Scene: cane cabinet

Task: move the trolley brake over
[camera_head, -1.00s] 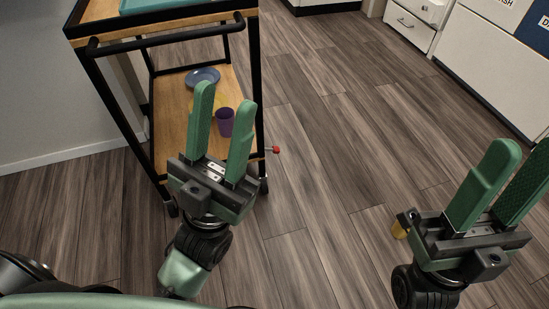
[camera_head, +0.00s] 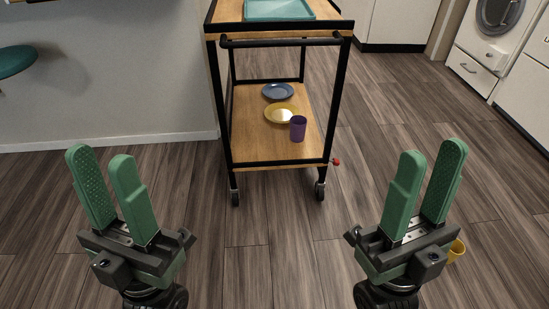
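The trolley (camera_head: 217,110) stands ahead of me in the middle, with a black frame, two wooden shelves and casters. A small red-tipped lever, which looks like the trolley brake (camera_head: 336,162), sticks out at the right side of its lower shelf, near the front right leg. My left gripper (camera_head: 97,170) is open and empty at the lower left, apart from the trolley. My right gripper (camera_head: 427,168) is open and empty at the lower right, to the right of and nearer than the brake. Neither gripper touches the trolley or the lever.
A teal tray (camera_head: 280,9) sits on the top shelf. A blue plate (camera_head: 278,91), a yellow plate (camera_head: 281,113) and a purple cup (camera_head: 298,128) are on the lower shelf. A yellow cup (camera_head: 456,250) is on the floor beside my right gripper. Floor between the grippers is clear.

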